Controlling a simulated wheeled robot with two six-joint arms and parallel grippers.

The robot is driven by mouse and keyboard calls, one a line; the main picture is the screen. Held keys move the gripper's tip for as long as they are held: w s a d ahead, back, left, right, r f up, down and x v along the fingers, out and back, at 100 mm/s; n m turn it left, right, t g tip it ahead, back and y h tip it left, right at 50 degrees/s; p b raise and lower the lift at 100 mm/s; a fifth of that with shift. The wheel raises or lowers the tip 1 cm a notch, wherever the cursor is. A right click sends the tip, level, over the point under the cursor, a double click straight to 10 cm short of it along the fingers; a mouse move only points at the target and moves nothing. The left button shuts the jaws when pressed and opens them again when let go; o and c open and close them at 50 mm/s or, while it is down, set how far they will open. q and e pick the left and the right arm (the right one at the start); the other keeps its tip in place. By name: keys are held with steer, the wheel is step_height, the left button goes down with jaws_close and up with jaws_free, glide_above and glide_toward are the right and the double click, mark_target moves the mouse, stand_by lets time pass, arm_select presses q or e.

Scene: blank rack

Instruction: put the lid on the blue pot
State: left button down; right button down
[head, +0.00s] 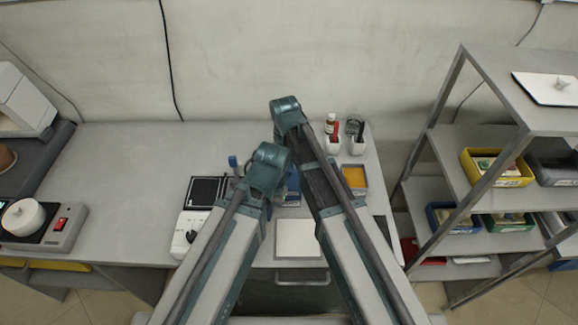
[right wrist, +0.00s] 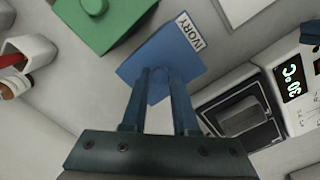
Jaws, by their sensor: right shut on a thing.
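In the right wrist view, my right gripper (right wrist: 158,72) is shut on the raised grip of a blue square lid (right wrist: 180,52). A white tag on the blue piece reads IVORY. What lies under this lid is hidden, so I cannot tell whether it rests on a pot or hangs above one. In the head view, some blue (head: 293,183) shows between my arms, mostly covered by them; I cannot make out the pot's shape. Both of my arms fold over the table and hide their own grippers there. My left gripper does not show.
A green lid with a knob (right wrist: 103,22) is near the blue one. An open pot with orange contents (head: 354,177), cups (head: 357,146) and a black square tray (head: 205,191) stand around. A shelf rack (head: 460,150) is at right. The table's left middle is clear.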

steer(key=shift+c, duration=0.6)
jaws_free()
step_height(320, 180, up, 7)
steer(key=p, duration=0.7)
stand_by(0.5)
stand_by(0.3)
